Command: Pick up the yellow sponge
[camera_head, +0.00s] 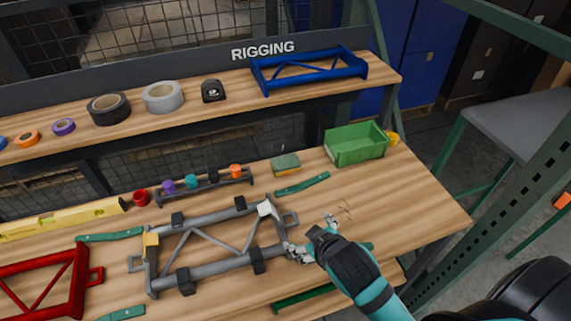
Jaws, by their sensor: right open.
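The yellow sponge (286,167) with a green top lies on the wooden workbench, left of the green bin and just behind a green strap. My right gripper (312,234) reaches in from the lower right over the bench. Its fingers are spread open and empty. It is in front of the sponge and slightly to its right, well apart from it, by the right end of the grey frame. My left gripper is not in view.
A grey metal frame (213,253) with black clamps lies left of my right gripper. A green bin (356,146) stands right of the sponge. A rack with small coloured pieces (206,185) is to its left. The raised shelf (220,98) runs behind. Bench at right is clear.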

